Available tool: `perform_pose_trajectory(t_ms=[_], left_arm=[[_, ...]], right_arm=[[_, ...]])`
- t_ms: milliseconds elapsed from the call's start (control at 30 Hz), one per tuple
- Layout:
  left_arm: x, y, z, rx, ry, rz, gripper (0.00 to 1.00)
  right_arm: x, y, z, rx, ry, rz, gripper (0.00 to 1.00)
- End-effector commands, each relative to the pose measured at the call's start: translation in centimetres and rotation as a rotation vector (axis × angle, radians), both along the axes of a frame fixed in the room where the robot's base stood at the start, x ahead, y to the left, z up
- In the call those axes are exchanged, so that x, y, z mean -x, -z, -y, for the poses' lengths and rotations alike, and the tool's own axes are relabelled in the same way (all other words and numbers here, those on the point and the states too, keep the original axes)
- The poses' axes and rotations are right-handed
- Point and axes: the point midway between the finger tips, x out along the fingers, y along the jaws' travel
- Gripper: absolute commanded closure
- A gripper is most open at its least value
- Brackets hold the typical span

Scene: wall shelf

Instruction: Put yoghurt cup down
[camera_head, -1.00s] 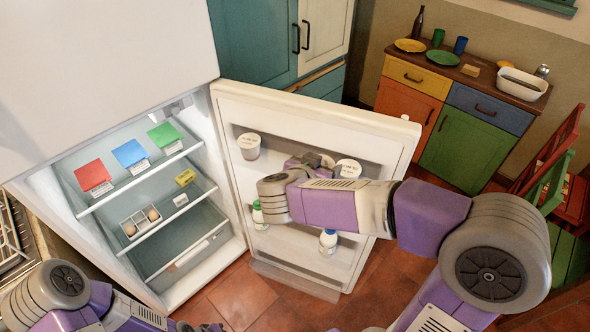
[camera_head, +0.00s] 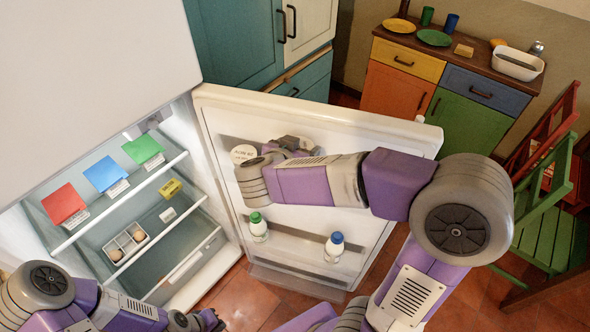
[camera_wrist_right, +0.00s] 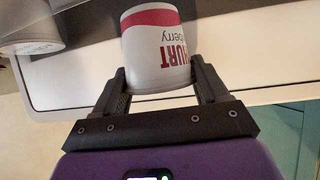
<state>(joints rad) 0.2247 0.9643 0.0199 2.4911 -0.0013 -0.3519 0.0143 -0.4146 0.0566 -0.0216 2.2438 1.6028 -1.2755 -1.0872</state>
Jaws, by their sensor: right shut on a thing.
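The yoghurt cup (camera_wrist_right: 158,52), white with a red band and upside-down lettering in the right wrist view, is between the two fingers of my right gripper (camera_wrist_right: 160,88). The gripper is shut on it. In the head view my right gripper (camera_head: 292,145) is at the upper shelf of the open fridge door (camera_head: 405,140), and my own arm hides the held cup. Whether the cup touches the shelf cannot be told. My left gripper (camera_head: 203,321) is low at the bottom edge of the head view, and its fingers are too unclear to judge.
Another white-lidded cup (camera_head: 243,154) stands on the upper door shelf; a cup (camera_wrist_right: 38,38) also shows left in the wrist view. A green-capped bottle (camera_head: 258,228) and a blue-capped bottle (camera_head: 334,247) stand lower. Fridge shelves (camera_head: 118,205) hold several items. A green chair (camera_head: 545,220) is at right.

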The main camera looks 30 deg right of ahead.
Motion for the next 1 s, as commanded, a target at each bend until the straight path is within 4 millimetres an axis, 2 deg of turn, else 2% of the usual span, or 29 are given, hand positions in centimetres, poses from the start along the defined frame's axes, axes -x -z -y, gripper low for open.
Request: perform_pose_trajectory(t_ms=[33, 267, 500, 900, 933, 1000], left_arm=[[0.0, 0.7, 0.0, 0.000, 0.000, 0.000, 1.00], [0.0, 1.4, 0.0, 0.000, 0.000, 0.000, 1.00], [0.0, 3.3, 0.0, 0.000, 0.000, 0.000, 1.00], [0.0, 3.1, 0.0, 0.000, 0.000, 0.001, 1.00], [0.0, 3.1, 0.0, 0.000, 0.000, 0.000, 1.00], [0.0, 3.1, 0.0, 0.000, 0.000, 0.000, 1.00]], right_arm=[[0.0, 1.1, 0.0, 0.002, -0.001, -0.003, 0.61], [0.0, 2.8, 0.0, 0.002, 0.000, 0.000, 0.61], [0.0, 6.7, 0.0, 0.001, -0.001, -0.001, 0.61], [0.0, 7.0, 0.0, 0.001, 0.000, -0.001, 0.61], [0.0, 7.0, 0.0, 0.000, 0.000, 0.000, 0.23], [0.0, 7.0, 0.0, 0.000, 0.000, 0.000, 0.13]])
